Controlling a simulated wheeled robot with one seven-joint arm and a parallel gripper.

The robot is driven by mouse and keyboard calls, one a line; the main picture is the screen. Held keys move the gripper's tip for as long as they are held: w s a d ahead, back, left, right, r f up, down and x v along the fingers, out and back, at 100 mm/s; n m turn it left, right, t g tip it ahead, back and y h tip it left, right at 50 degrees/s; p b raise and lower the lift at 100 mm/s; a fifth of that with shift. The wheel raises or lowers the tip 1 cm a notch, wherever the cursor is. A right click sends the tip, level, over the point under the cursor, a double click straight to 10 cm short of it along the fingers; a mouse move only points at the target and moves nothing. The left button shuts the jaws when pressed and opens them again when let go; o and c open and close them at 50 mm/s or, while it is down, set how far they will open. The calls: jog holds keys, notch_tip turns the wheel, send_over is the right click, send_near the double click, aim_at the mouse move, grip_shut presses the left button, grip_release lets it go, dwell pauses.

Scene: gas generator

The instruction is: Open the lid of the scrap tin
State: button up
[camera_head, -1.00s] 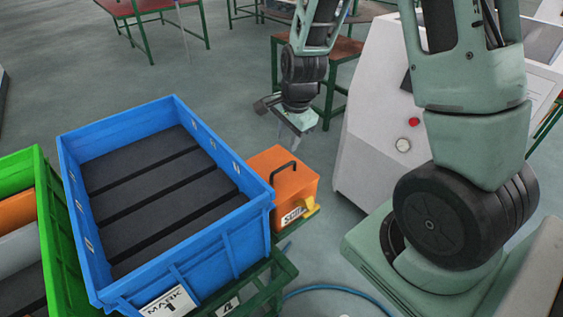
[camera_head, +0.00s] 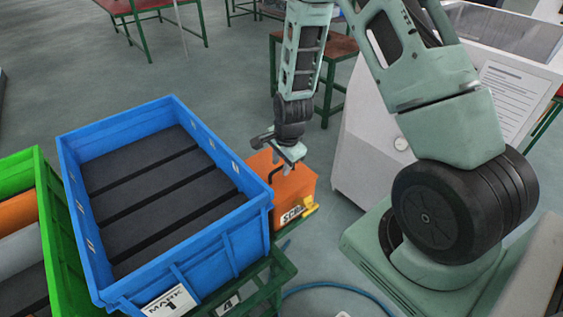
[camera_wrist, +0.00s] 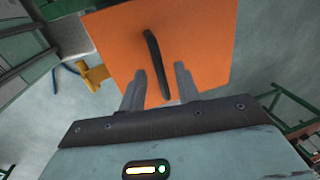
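The scrap tin (camera_head: 293,200) is an orange box with a label on its front, standing just right of the blue crate. Its lid (camera_wrist: 205,45) fills the upper middle of the wrist view, and a black bar handle (camera_wrist: 156,62) stands on it. The lid is shut. My gripper (camera_head: 286,168) is above the tin in the head view and hides part of the lid and handle. In the wrist view my gripper (camera_wrist: 161,75) is open, with one finger on each side of the handle's near end. I cannot tell whether the fingers touch the handle.
The blue crate (camera_head: 225,225) with dark bars inside stands close on the left of the tin. A green crate (camera_head: 52,225) is farther left. A yellow part (camera_wrist: 94,74) sticks out beside the tin. A white cabinet (camera_head: 365,150) stands to the right. A blue hose lies on the floor.

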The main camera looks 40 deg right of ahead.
grip_shut()
jog(key=shift+r, duration=0.15)
